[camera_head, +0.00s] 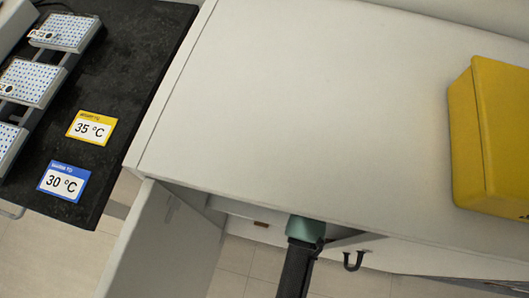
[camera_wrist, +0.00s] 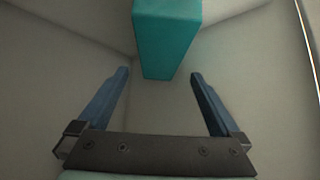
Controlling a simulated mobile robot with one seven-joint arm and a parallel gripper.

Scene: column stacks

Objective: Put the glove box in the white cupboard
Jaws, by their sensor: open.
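The white cupboard (camera_head: 300,90) fills the middle of the head view, its left door (camera_head: 165,240) swung open. My arm reaches into the opening below the top's front edge. In the wrist view, a teal box (camera_wrist: 168,38), which seems to be the glove box, shows inside pale cupboard walls. My gripper (camera_wrist: 159,74) is open, its two blue fingers apart, with nothing held. The box appears just beyond the fingertips, in line with the gap. I cannot tell whether it touches anything but the cupboard. My fingers are hidden in the head view.
A yellow box (camera_head: 495,135) stands on the cupboard top at the right; the rest of the top is clear. A black counter (camera_head: 120,65) at the left bears several dotted racks and temperature labels (camera_head: 92,128). A dark door handle (camera_head: 353,262) is right of my arm.

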